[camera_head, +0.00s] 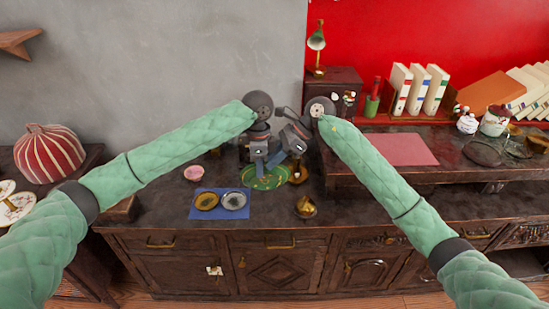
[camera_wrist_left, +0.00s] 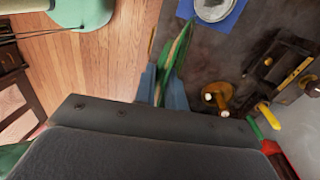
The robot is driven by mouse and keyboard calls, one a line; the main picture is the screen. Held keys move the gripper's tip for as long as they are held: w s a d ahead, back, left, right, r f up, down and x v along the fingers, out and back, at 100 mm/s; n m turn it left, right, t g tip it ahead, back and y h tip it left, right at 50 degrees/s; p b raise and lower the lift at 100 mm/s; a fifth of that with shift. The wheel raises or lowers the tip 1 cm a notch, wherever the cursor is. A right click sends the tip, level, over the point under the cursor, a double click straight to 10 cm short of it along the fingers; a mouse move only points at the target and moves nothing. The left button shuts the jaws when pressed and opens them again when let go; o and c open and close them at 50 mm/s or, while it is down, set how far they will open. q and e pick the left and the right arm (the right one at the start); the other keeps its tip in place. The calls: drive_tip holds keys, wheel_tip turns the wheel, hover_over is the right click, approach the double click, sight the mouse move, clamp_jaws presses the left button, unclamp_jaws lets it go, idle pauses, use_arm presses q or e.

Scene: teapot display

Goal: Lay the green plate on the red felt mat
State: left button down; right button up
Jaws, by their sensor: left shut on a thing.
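The green plate (camera_head: 268,183), patterned, is gripped by my left gripper (camera_head: 259,168) over the dark cabinet top. In the left wrist view the green plate (camera_wrist_left: 177,52) stands edge-on between the blue fingers of my left gripper (camera_wrist_left: 163,88), which is shut on it. The red felt mat (camera_head: 400,149) lies bare on the raised section at the right, away from the plate. My right gripper (camera_head: 277,158) is close beside the left one, pointing down; its fingers are too small and crowded to read.
A blue mat (camera_head: 221,213) with a brass dish (camera_head: 206,201) and a grey dish (camera_head: 233,200) lies at the front left. A brass holder (camera_head: 298,176) stands by the plate; another brass piece (camera_head: 305,207) is nearer. Books (camera_head: 418,88) stand behind the red mat.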

clamp_jaws()
use_arm(q)
drive_tip(key=c, duration=1.4)
unclamp_jaws()
